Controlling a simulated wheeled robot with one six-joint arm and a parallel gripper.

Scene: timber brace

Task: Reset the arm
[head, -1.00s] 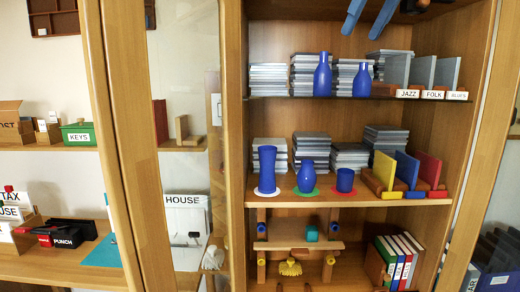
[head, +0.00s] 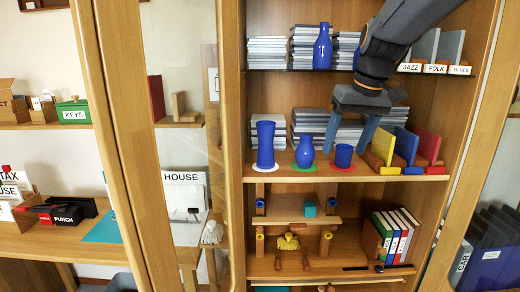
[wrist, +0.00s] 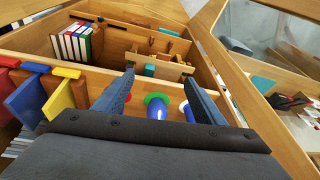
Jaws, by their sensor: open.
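My gripper (head: 348,140) is open and empty. It hangs in front of the middle shelf of the wooden cabinet, fingers pointing down, near the short blue cup (head: 343,156). In the wrist view its two fingers (wrist: 158,85) are spread, with a blue vessel on a green disc (wrist: 157,103) showing between them, and I see no contact. Below, the timber brace (head: 300,216) has a board across wooden posts with blue and yellow knobs.
Blue vases (head: 265,143) stand left of the gripper on the middle shelf. Coloured dividers (head: 427,145) stand to its right. Books (head: 395,233) stand on the lower shelf. The cabinet's side posts (head: 232,150) and shelf edges bound the space.

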